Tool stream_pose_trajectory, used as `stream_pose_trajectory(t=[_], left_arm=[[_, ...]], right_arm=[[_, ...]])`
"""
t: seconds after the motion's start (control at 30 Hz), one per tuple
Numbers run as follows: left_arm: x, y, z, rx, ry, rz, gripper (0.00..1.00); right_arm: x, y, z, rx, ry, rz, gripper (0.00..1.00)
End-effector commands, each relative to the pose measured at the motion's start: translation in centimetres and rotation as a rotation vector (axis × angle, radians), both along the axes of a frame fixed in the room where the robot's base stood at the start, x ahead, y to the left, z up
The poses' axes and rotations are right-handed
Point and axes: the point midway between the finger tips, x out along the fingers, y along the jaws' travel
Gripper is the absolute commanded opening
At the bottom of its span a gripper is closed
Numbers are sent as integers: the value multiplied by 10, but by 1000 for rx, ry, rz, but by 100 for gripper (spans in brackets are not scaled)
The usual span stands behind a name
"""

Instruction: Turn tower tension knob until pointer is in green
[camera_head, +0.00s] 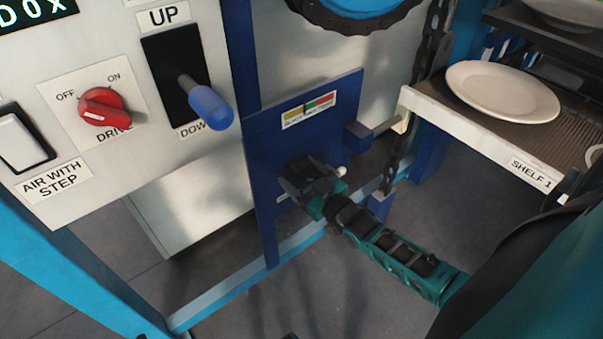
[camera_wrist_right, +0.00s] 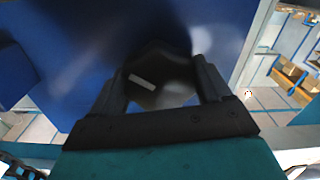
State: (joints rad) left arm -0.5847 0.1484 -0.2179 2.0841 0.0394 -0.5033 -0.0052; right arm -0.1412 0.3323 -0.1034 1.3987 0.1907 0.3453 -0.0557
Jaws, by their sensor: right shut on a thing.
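The blue tower panel (camera_head: 300,132) carries a small tension gauge strip (camera_head: 308,108) with yellow, green and red bands. The gauge's pointer is too small for me to tell where it stands. My right gripper (camera_head: 305,182) is at the lower part of this panel, shut on the tension knob. In the right wrist view the grey knob (camera_wrist_right: 165,72) sits between the two dark fingers, with a pale mark on it. In the head view the gripper hides most of the knob.
A control panel (camera_head: 150,85) at the left has a red drive knob (camera_head: 105,107), an up/down lever (camera_head: 210,106) and a white rocker switch (camera_head: 22,138). At the right, shelf 1 (camera_head: 484,128) holds a white plate (camera_head: 503,91). A blue floor rail (camera_head: 225,288) runs below.

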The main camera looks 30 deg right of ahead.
Motion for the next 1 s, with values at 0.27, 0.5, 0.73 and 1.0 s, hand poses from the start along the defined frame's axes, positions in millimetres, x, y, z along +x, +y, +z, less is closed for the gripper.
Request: stream_pose_trajectory(t=[0.27,0.5,0.73,1.0], left_arm=[[-1,0,0,-1,2,0,43],[0,-1,2,-4,-3,-1,43],[0,-1,10,-5,-8,0,43],[-3,1,15,0,-2,5,43]], right_arm=[[0,0,0,-3,-1,0,95],[0,0,0,-4,-1,0,100],[-17,-1,1,-4,3,0,100],[-75,-7,1,-3,4,0,100]])
